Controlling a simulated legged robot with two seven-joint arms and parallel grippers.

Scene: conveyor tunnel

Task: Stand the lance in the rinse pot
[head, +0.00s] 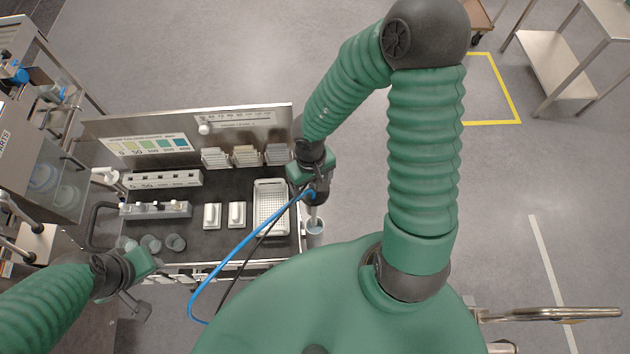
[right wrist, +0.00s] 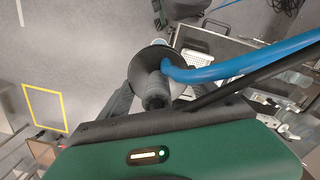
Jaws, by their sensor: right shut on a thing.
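My right gripper (head: 314,178) is shut on the lance (head: 319,193), a dark grey tool with a blue hose and a black cable, at the right end of the cart. In the right wrist view the lance (right wrist: 156,92) shows a round dark disc around its body. The rinse pot (head: 315,227), a small pale blue cup, sits at the cart's right edge, just below the lance in the head view. I cannot tell whether the lance's tip is inside the pot. My left gripper (head: 137,303) is low at the left, away from both; its finger gap is unclear.
The cart (head: 190,243) carries a white perforated basket (head: 271,207), two white blocks, several grey cups (head: 150,243) and vial racks. An upright panel (head: 200,122) closes its far side. Equipment stands at left.

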